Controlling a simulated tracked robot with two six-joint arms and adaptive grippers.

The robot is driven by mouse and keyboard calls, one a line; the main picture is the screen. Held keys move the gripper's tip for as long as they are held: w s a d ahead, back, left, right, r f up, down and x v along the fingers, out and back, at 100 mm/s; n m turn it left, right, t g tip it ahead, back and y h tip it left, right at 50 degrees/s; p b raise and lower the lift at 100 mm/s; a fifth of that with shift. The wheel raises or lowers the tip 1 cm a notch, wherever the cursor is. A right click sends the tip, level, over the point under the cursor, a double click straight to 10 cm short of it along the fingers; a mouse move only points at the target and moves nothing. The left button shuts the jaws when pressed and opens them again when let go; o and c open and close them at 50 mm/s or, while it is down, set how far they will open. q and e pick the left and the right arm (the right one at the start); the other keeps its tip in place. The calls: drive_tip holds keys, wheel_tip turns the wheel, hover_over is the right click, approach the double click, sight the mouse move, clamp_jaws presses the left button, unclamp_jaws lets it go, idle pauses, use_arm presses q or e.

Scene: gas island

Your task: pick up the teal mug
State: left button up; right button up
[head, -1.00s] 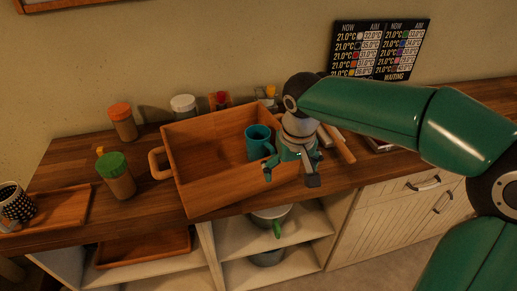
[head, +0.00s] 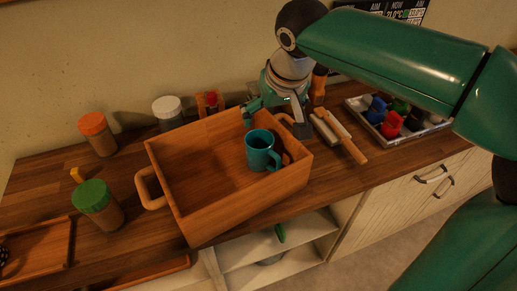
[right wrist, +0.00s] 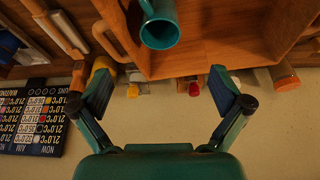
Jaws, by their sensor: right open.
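The teal mug (head: 259,152) stands upright inside a wooden crate (head: 192,205), near the crate's right end, with its handle toward the right. My right gripper (head: 276,119) is above the crate's back right corner, behind the mug and apart from it. In the right wrist view the mug (right wrist: 159,30) is at the top middle, beyond the open fingers of my right gripper (right wrist: 161,92), with nothing between them. My left gripper is in neither current view.
Jars with orange (head: 98,134), green (head: 97,204) and white (head: 168,112) lids stand left of and behind the crate. The wall is close behind the counter.

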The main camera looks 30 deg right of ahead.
approach(261, 143)
drive_tip(key=s+a, duration=0.2)
drive_tip(key=s, duration=0.1)
drive_tip(key=shift+w+p+x, duration=0.2)
drive_tip(key=shift+w+x, duration=0.05)
drive_tip(key=shift+x, duration=1.1)
drive_tip(key=shift+w+p+x, duration=0.2)
drive_tip(key=shift+w+x, duration=0.05)
drive_tip(key=shift+x, duration=1.15)
drive_tip(key=shift+r, duration=0.25)
drive_tip(key=c, duration=1.8)
